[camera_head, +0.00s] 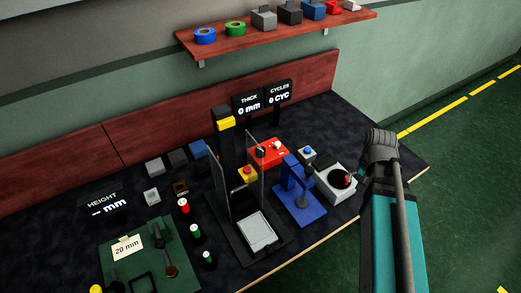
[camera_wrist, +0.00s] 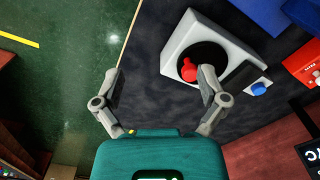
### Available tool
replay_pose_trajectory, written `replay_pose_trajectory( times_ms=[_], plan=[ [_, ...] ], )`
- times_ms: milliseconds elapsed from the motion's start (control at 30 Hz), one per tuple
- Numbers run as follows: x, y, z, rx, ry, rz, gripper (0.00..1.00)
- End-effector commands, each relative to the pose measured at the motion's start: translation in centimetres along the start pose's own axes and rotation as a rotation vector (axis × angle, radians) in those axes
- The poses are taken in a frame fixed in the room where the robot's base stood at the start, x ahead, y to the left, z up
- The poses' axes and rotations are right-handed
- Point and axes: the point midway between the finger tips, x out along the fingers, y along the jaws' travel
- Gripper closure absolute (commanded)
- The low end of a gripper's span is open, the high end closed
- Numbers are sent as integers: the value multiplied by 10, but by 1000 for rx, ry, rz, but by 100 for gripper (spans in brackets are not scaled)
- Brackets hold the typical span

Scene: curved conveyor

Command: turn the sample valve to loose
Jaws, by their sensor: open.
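A pale grey block with a round black dial and a red knob (camera_wrist: 188,70) lies below my gripper in the wrist view. It looks like the sample valve, but I can read no label on it. In the head view this grey block (camera_head: 329,187) stands near the right front of the bench, partly hidden by my arm. My gripper (camera_wrist: 158,73) is open and empty. Its right fingertip overlaps the dial beside the red knob; I cannot tell whether they touch. Its left fingertip shows over the bench edge. The dial's setting is not readable.
A blue device (camera_head: 297,205) with a dark lever stands left of the block. A small box with a blue button (camera_head: 308,152) and a red box (camera_head: 274,153) stand behind it. A black press frame (camera_head: 224,165) is further left. Green floor is open at the right.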

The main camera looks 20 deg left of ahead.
Motion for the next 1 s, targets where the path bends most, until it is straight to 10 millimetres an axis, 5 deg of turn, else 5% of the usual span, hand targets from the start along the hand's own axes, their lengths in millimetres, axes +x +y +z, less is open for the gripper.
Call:
replay_pose_trajectory(
  times_ms=[200, 500, 800, 1000],
  plan=[
    [-8, -77, -38, 194, 0, 0, 8],
    [-17, -191, -65, 477, 0, 0, 8],
    [-26, -314, -69, 760, 0, 0, 8],
    [-30, -376, -61, 907, 0, 0, 8]
  ],
)
